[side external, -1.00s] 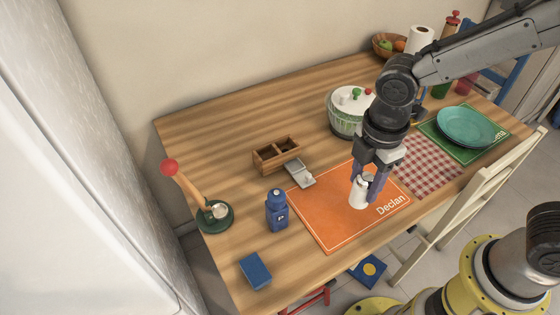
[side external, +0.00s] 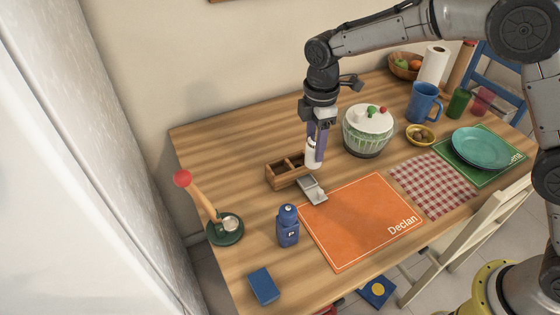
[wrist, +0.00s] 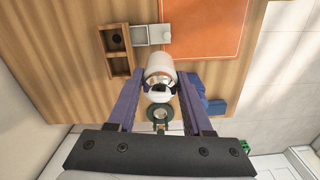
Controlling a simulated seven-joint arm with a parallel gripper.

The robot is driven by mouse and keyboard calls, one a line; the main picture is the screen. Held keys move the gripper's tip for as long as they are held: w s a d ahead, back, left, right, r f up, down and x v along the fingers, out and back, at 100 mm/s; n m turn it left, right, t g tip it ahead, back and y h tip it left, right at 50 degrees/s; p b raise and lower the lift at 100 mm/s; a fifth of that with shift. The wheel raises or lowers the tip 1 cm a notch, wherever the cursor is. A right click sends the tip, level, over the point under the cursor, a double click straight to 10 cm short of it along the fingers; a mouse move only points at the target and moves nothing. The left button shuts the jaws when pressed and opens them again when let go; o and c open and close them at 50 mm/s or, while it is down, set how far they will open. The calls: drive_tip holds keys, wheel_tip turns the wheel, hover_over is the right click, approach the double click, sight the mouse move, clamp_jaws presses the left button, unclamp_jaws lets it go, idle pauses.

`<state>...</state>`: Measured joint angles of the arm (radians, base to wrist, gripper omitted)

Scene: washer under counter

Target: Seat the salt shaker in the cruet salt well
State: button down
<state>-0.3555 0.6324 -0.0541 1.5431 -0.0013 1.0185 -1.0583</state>
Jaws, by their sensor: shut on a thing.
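My gripper (side external: 318,148) is shut on the white salt shaker (side external: 312,157), which is upright above the table, behind the grey metal tray. In the wrist view the shaker (wrist: 160,72) sits between my two purple fingers, its metallic cap toward the camera. The wooden cruet (side external: 271,178) is a small two-compartment box on the table, just left of the shaker in the side view. In the wrist view the cruet (wrist: 104,53) lies to the upper left of the shaker; one compartment shows a dark round spot. Which compartment is the salt well I cannot tell.
A grey metal tray (side external: 312,190) adjoins the cruet. Bare wood lies behind the cruet.

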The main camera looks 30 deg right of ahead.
drive_tip(key=shift+w+a+f, duration=0.6)
drive_tip(key=shift+w+f, duration=0.8)
drive_tip(key=shift+w, duration=0.25)
drive_tip(key=shift+w+a+f, duration=0.6)
drive_tip(key=shift+w+f, duration=0.8)
drive_tip(key=shift+w, duration=0.2)
drive_tip(key=shift+w+a+f, duration=0.6)
drive_tip(key=shift+w+f, duration=0.8)
drive_tip(key=shift+w, duration=0.25)
drive_tip(key=shift+f, duration=1.55)
drive_tip(key=shift+f, duration=0.1)
drive_tip(key=shift+c, duration=1.5)
unclamp_jaws()
wheel_tip(320, 180, up, 12)
